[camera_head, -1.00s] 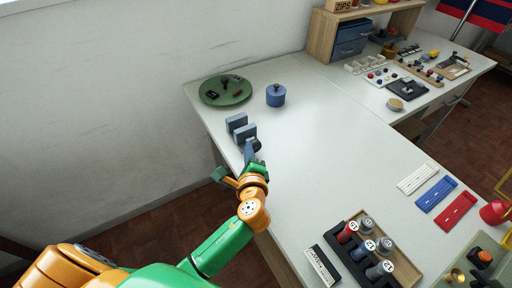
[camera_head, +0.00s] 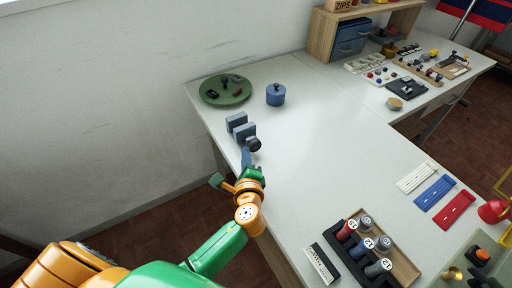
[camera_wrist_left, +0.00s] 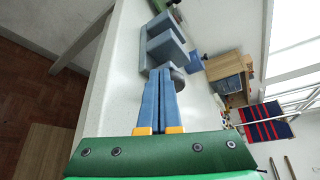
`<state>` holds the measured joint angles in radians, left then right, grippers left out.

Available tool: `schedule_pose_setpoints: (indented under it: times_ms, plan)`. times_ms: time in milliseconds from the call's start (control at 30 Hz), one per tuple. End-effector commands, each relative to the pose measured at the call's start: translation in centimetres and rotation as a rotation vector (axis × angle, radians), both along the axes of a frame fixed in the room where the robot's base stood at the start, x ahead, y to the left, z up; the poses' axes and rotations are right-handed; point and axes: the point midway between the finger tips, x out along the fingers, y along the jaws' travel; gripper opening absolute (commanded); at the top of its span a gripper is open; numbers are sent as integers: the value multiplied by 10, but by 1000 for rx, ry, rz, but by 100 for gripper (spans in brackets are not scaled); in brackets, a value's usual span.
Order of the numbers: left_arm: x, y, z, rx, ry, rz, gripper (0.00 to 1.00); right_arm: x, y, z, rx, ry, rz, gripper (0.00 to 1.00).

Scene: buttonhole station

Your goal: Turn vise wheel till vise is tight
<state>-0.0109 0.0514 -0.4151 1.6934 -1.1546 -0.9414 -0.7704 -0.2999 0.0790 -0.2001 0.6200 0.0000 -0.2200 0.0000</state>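The vise (camera_head: 236,122) is a pair of blue-grey blocks near the table's left edge, with a gap between them. Its dark round wheel (camera_head: 254,145) faces my left arm. My left gripper (camera_head: 246,152) is just in front of the wheel, its blue fingers pointing at it. In the left wrist view the fingers (camera_wrist_left: 161,76) lie side by side with nothing seen between them. The wheel (camera_wrist_left: 179,78) shows just beyond and right of the tips, partly hidden; I cannot tell whether they touch. The vise (camera_wrist_left: 163,45) stands behind it. My right gripper is not in view.
A green round tray (camera_head: 211,96) with small dark parts and a blue lidded pot (camera_head: 276,95) stand behind the vise. A rack of numbered spools (camera_head: 398,262) is at the front right. The table middle is clear.

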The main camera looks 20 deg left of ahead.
Motion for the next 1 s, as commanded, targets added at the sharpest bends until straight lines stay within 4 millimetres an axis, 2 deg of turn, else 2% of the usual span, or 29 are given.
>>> schedule_pose_setpoints:
  times_ms: [433,800,1000]
  plan:
    - [-7,3,2,-1,2,-2,0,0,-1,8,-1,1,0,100]
    - [-40,-40,0,-2,1,-2,0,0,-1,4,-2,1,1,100]
    - [-43,-43,2,-1,0,-1,0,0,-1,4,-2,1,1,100]
